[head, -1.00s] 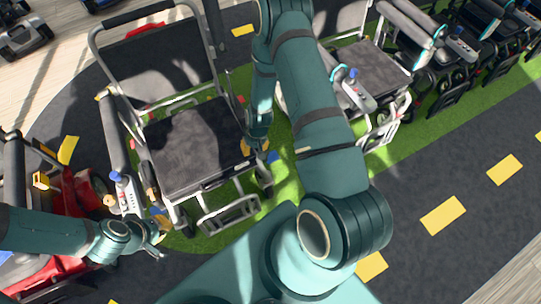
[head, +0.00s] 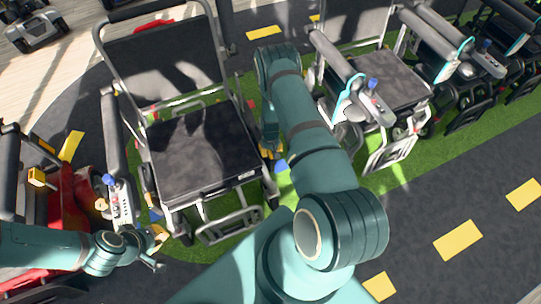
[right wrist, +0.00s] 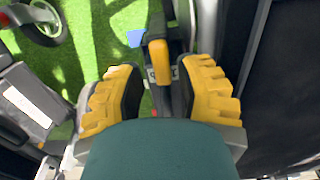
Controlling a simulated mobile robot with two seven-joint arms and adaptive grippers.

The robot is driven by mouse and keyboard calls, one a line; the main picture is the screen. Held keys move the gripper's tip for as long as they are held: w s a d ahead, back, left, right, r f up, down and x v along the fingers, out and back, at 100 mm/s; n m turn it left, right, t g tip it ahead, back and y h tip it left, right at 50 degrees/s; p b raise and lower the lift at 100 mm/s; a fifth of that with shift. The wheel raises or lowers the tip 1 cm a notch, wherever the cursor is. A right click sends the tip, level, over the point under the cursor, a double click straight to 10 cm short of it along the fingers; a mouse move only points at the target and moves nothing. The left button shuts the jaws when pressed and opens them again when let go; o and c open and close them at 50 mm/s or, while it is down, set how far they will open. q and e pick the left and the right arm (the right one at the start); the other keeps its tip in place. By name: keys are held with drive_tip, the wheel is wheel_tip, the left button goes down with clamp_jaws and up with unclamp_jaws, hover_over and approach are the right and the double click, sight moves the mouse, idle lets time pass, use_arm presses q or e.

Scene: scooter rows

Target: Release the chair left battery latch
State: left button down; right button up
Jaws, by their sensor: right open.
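The chair (head: 205,150) has a black seat and back and a grey tube frame. My right gripper (head: 270,150) is low beside the chair's right side in the head view, partly hidden by my arm. In the right wrist view my right gripper (right wrist: 161,75) is open, its yellow fingers on either side of a yellow-orange lever (right wrist: 161,60), which looks like the battery latch. The lever stands between the fingers with gaps on both sides. My left gripper (head: 156,250) is at the chair's front left, too small to judge.
A blue part (right wrist: 136,38) lies near the lever. A control panel (head: 120,205) stands near my left gripper. A red scooter (head: 65,210) is at the left, and another chair (head: 385,80) at the right. The dark lane at lower right is clear.

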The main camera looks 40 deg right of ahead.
sight(271, 154)
drive_tip(key=shift+f+b, duration=0.3)
drive_tip(key=shift+f, duration=1.4)
clamp_jaws()
